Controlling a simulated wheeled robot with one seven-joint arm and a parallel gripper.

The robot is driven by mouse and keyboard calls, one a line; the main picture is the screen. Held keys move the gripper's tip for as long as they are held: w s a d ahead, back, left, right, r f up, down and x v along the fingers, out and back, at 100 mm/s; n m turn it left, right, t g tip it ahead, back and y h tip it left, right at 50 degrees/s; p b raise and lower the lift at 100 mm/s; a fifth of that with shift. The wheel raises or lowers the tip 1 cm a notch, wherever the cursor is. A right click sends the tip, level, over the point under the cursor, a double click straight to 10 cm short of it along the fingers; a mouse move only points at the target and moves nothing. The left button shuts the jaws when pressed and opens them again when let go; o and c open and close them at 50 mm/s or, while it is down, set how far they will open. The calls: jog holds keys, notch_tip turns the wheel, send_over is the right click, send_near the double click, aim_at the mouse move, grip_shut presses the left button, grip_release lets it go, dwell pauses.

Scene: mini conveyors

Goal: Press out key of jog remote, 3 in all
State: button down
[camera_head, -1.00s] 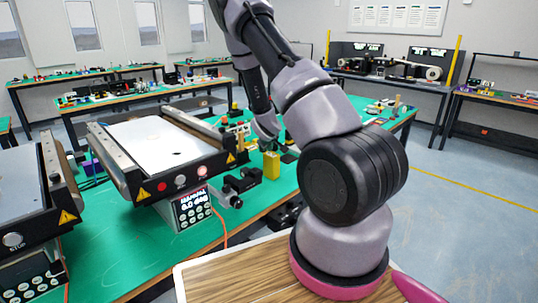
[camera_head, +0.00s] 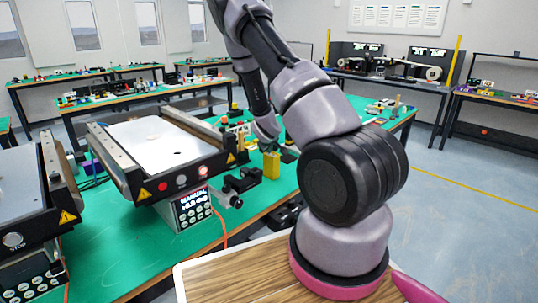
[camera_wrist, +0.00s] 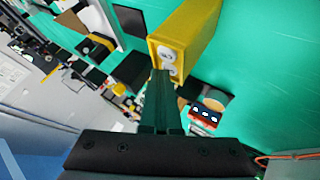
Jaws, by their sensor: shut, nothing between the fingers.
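The jog remote, a yellow upright box (camera_head: 271,165), stands on the green bench right of the near conveyor. In the wrist view the yellow box (camera_wrist: 190,35) shows an end face with two round pale keys, one (camera_wrist: 168,54) farther from my gripper and one (camera_wrist: 173,69) nearer. Their markings are too small to read. My gripper (camera_wrist: 164,76) is shut and empty, its tips at the nearer key's edge; I cannot tell whether they touch it. In the head view my gripper (camera_head: 268,142) is just above the box, partly hidden by my arm.
The near conveyor (camera_head: 160,140) has a white bed and a lit control panel (camera_head: 192,208) with a display and keys. A black clamp-like device (camera_head: 242,181) stands beside the yellow box. A second conveyor (camera_head: 30,190) is at the left. Small parts crowd the bench behind.

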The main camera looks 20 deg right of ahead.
aim_at(269, 155)
jog(key=shift+r, duration=0.8)
jog(key=shift+r, duration=0.1)
jog(key=shift+r, duration=2.4)
dwell(0.5)
notch_tip(269, 155, up, 4)
jog(key=shift+f, duration=0.1)
dwell(0.4)
